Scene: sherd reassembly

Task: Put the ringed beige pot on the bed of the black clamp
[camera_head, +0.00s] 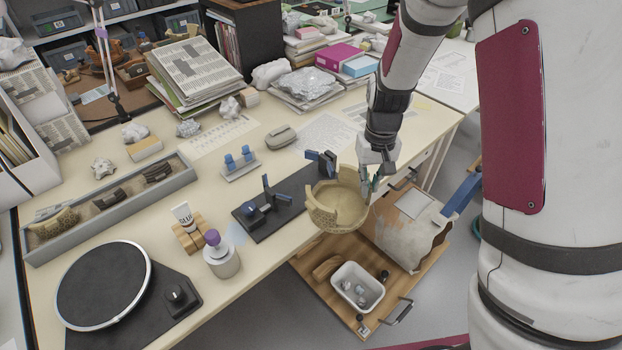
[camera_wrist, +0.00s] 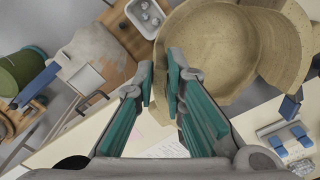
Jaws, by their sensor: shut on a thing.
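The beige pot (camera_head: 333,214) has a broken, stepped rim and an open top. My gripper (camera_head: 369,187) is shut on the pot's wall at its right side; in the wrist view the teal-padded fingers (camera_wrist: 161,88) meet at the edge of the pot (camera_wrist: 222,50). The pot is held upright or nearly so, near the table's front edge, beside the right end of the black clamp (camera_head: 285,213). The clamp has a flat black base, a knob and dark blue upright jaws. The pot hides part of the clamp's right end. I cannot tell the pot's height above the table.
A glue tube (camera_head: 183,215) on a wooden stand and a purple-capped bottle (camera_head: 220,254) stand left of the clamp. A grey holder with blue pegs (camera_head: 240,163) lies behind it. A turntable (camera_head: 104,285) is at front left. An open drawer (camera_head: 318,276) holds a white tub (camera_head: 357,287) below.

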